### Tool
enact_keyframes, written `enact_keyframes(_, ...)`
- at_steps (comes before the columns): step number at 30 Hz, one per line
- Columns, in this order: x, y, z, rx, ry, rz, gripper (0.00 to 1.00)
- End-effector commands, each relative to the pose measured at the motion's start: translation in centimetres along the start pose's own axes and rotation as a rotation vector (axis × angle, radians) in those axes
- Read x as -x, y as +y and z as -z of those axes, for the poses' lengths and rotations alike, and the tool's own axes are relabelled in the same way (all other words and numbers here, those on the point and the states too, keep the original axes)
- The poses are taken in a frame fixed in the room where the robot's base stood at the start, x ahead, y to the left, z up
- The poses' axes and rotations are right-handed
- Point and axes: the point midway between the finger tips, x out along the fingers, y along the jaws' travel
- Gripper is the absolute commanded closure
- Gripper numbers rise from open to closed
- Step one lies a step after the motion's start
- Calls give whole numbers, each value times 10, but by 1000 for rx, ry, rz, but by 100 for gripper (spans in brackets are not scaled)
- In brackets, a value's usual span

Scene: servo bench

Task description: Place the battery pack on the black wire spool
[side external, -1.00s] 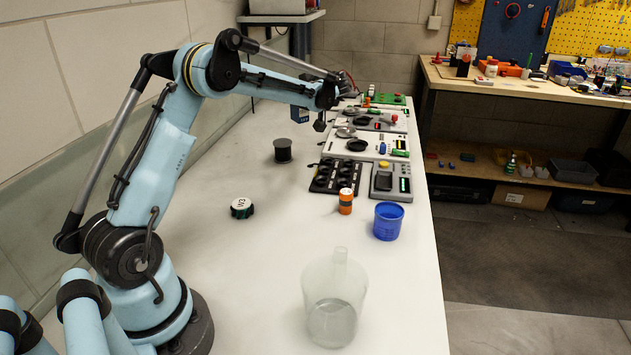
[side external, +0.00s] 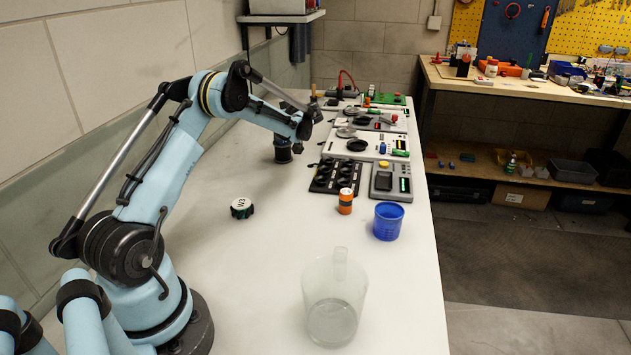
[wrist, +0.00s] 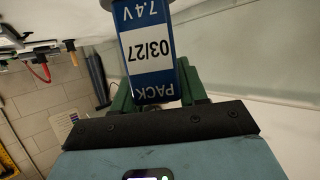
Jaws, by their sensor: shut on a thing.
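The battery pack (wrist: 150,55) is blue with a white label reading PACK, 03/27 and 7.4V in the wrist view. My gripper (wrist: 157,92) is shut on it, with green fingers at either side of its near end. In the side external view the pack (side external: 283,140) is upright, directly over the black wire spool (side external: 284,156). The spool stands on the white bench, its top covered by the pack. I cannot tell whether the pack touches it. My forearm hides much of the gripper in that view.
On the white bench (side external: 240,280), a round dark green item with a white top (side external: 242,207) lies nearer me. Panels and devices (side external: 340,175) line the right side, with an orange cylinder (side external: 345,201), a blue cup (side external: 388,221) and a clear jug (side external: 334,300) nearer the camera.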

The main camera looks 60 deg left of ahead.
Motion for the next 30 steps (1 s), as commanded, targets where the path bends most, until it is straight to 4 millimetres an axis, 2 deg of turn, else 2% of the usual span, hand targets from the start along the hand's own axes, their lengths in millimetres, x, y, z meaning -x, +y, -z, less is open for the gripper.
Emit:
enact_keyframes(8,-1,0,-3,0,0,0,91)
enact_keyframes(9,-1,0,-2,0,0,0,52)
enact_keyframes(13,-1,0,-2,0,0,0,32)
enact_keyframes(23,0,0,0,0,0,0,32)
enact_keyframes(26,9,1,1,-1,0,-1,32)
enact_keyframes(30,34,1,1,-3,1,-3,32)
